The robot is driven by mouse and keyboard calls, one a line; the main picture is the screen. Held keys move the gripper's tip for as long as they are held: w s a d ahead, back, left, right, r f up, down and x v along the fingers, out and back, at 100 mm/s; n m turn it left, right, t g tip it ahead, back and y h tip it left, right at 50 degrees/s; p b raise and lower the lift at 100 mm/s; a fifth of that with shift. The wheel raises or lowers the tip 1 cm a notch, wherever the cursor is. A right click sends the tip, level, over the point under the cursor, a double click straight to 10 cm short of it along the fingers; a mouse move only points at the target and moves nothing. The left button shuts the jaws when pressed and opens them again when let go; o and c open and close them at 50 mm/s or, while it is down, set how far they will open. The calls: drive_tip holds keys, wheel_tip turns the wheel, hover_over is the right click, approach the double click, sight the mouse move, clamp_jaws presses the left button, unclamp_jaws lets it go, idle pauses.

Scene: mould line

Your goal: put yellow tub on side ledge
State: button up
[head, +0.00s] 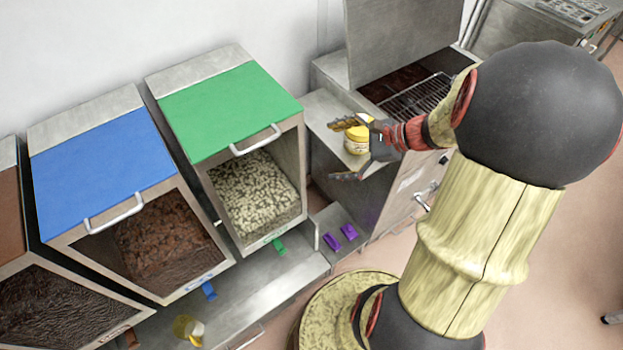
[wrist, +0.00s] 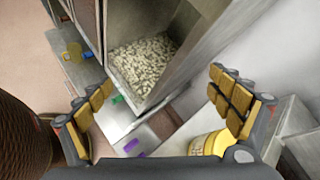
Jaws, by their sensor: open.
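A yellow tub (head: 356,146) with a pale label stands upright on the side ledge (head: 320,110), the metal top left of the grill. My gripper (head: 347,150) is open at the tub, one finger crossing in front of its upper part and the other lower, off the ledge's front. In the wrist view the tub (wrist: 208,144) shows beside the right finger of my gripper (wrist: 165,108), partly hidden by the gripper body. Whether a finger touches the tub I cannot tell. Nothing is clearly held.
Bins with a green lid (head: 228,108) and a blue lid (head: 103,160) stand at left. Two purple clips (head: 340,237) are near the ledge's foot. The grill (head: 418,98) with its raised hood is behind my gripper.

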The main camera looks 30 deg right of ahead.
drive_tip(key=s+a+r+n+g+h, duration=0.1)
drive_tip(key=s+a+r+n+h, duration=0.2)
drive_tip(key=s+a+r+n, duration=0.3)
drive_tip(key=s+a+r+n+g+h, duration=0.1)
drive_tip(key=s+a+r+n+h, duration=0.3)
drive_tip(key=a+n, duration=0.5)
wheel_tip(320, 180, up, 3)
drive_tip(key=s+n, duration=0.2)
drive_tip(key=n, duration=0.5)
drive_tip(key=shift+s+n+g, duration=0.3)
drive_tip(key=shift+s, duration=0.05)
drive_tip(key=shift+f, duration=0.1)
